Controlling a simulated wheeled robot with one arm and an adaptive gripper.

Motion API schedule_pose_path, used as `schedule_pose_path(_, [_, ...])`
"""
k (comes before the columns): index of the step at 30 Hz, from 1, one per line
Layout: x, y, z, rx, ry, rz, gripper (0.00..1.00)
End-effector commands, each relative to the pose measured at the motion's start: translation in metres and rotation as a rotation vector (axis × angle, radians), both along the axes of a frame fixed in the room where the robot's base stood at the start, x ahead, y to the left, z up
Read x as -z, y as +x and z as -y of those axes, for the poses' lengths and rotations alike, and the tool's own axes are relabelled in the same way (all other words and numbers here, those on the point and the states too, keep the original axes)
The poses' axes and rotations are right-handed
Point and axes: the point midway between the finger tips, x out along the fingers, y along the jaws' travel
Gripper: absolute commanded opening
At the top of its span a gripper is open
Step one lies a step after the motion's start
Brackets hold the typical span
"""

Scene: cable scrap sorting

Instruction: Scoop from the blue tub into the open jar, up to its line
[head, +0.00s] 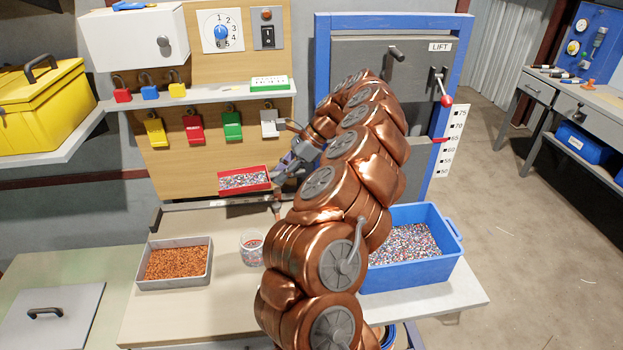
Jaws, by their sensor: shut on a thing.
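The blue tub (452,258) stands at the right of the bench, with mixed red, blue and white granules in it. The open jar (246,259) is small and clear and stands upright left of my arm. Some mixed granules show inside it; its line and exact fill level are too small to tell. My gripper (280,178) is shut on a red scoop (222,189), whose handle end is partly hidden by the gripper. The scoop looks level, holds mixed granules, and is above and behind the jar, apart from it.
A grey tray (175,285) of orange-brown granules stands left of the jar. A shelf (200,97) with padlocks hangs above the scoop, with coloured tags below it. A blue-framed lift panel (321,60) stands behind my copper-coloured arm, which hides part of the bench. A grey lid (60,315) lies at the left.

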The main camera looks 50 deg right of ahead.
Motion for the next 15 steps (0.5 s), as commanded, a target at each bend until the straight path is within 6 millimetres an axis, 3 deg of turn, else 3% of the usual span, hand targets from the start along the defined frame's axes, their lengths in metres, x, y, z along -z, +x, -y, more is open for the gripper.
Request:
schedule_pose_path(3, [0.007, -0.036, 0.021, -0.005, -0.004, 0.002, 0.00])
schedule_pose_path(6, [0.012, -0.058, 0.030, -0.014, -0.006, 0.002, 0.00])
schedule_pose_path(10, [0.016, -0.073, 0.035, -0.019, -0.008, 0.001, 0.00])
schedule_pose_path(15, [0.018, -0.076, 0.034, -0.021, -0.026, -0.014, 0.00])
